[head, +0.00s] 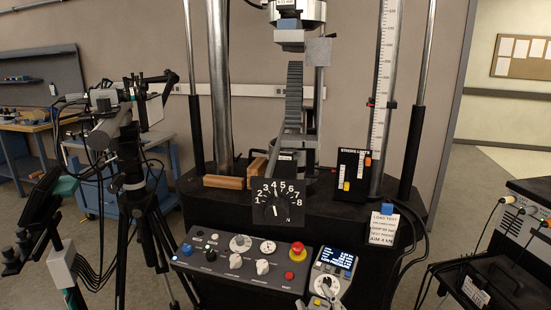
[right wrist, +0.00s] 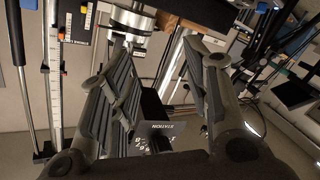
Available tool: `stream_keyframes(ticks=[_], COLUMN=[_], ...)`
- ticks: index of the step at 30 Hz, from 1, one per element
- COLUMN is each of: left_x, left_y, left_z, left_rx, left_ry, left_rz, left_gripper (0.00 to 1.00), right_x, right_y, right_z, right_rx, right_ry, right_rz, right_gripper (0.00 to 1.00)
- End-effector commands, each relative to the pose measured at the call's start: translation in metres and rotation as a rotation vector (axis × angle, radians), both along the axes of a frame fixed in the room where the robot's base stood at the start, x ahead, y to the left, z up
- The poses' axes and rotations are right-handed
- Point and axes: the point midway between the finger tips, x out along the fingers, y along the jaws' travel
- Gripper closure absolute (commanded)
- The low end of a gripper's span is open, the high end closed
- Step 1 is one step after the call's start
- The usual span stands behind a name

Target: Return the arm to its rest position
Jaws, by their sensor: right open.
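My right gripper (right wrist: 155,45) shows in the right wrist view, its two dark ribbed fingers spread apart with nothing visibly held between them. My left gripper cannot be made out either. In the head view, the load head (head: 298,12) hangs above a dark ribbed upright piece (head: 294,95).
The control panel (head: 250,262) with a red button, and a handset (head: 333,268), stand in front. The scale column (head: 385,75) and a load test card (head: 383,225) are right. A tripod (head: 135,180) and blue cart (head: 90,190) are left; cabled equipment (head: 525,225) is far right.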

Motion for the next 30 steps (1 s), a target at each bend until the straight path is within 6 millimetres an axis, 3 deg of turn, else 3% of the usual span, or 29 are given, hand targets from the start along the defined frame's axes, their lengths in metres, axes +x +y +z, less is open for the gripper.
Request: stream_keyframes(ticks=[1,3,6,9,15,20,30], left_x=[0.0,0.0,0.001,0.001,0.001,0.001,0.002], left_y=[0.0,0.0,0.0,0.0,0.0,0.0,0.0], left_z=[0.0,0.0,0.0,0.0,0.0,0.0,0.0], left_rx=[0.0,0.0,0.0,0.0,0.0,0.0,-0.001], left_ry=[-0.001,-0.001,-0.001,-0.001,-0.002,-0.002,-0.003], left_rz=[0.0,0.0,0.0,0.0,0.0,-0.001,0.0], left_gripper=[0.47,0.47,0.47,0.47,0.47,0.47,0.47], right_x=[-0.015,-0.041,-0.087,-0.132,-0.212,-0.271,-0.252], right_y=[-0.021,-0.047,-0.074,-0.091,-0.109,-0.117,-0.113], right_z=[-0.029,-0.068,-0.115,-0.146,-0.182,-0.195,-0.281], right_rx=[0.041,0.089,0.144,0.176,0.218,0.236,0.223], right_ry=[0.125,0.301,0.535,0.723,1.014,1.208,1.234], right_rz=[-0.06,-0.139,-0.227,-0.286,-0.358,-0.393,-0.394], right_gripper=[0.56,0.56,0.56,0.56,0.56,0.56,0.56])
